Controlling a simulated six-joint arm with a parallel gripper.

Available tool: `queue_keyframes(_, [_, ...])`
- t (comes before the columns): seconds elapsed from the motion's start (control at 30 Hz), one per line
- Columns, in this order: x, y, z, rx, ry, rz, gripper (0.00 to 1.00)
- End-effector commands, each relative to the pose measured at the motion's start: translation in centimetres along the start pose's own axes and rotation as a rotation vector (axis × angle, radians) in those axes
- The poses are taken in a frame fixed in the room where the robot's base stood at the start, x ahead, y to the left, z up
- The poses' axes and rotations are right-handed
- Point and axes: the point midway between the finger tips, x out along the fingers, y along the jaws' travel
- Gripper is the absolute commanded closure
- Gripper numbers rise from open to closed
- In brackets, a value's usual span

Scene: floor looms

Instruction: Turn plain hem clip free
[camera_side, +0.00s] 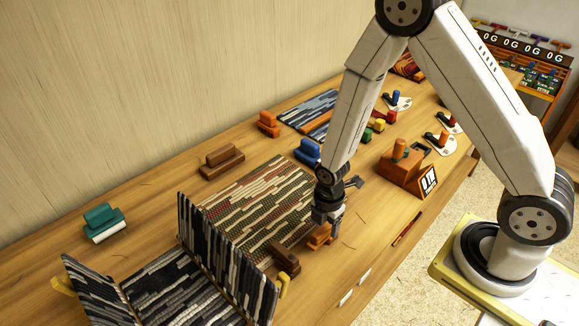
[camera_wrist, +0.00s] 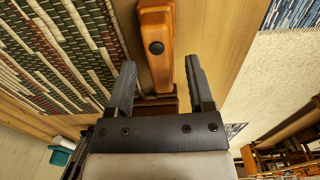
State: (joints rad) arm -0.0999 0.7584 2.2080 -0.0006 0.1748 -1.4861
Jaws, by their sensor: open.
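A plain orange-brown wooden clip (camera_side: 319,237) sits at the right edge of the woven mat (camera_side: 245,205), directly below my gripper (camera_side: 327,217). In the wrist view the clip's long bar (camera_wrist: 157,45) has a dark round pivot and reaches between the fingers of my gripper (camera_wrist: 160,66). The fingers are open, one on each side of the bar, with gaps showing. A darker red-brown block (camera_wrist: 157,106) shows below the bar, partly hidden by my gripper. A dark brown clip (camera_side: 286,261) sits at the mat's near corner.
An upright striped woven panel (camera_side: 225,250) stands left of the mat. A brown clip (camera_side: 221,161), a blue clip (camera_side: 307,152) and a teal clip (camera_side: 103,221) lie around it. An orange block with a sign (camera_side: 400,170) stands to the right. Bare table lies nearer the front edge.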

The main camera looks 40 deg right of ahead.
Motion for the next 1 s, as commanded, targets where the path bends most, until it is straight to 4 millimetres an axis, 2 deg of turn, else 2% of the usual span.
queue_keyframes(0.6, [-5.8,0.1,0.0,-0.002,0.000,0.003,0.32])
queue_keyframes(1.0, [-6.8,0.0,0.0,-0.002,0.000,0.001,0.32])
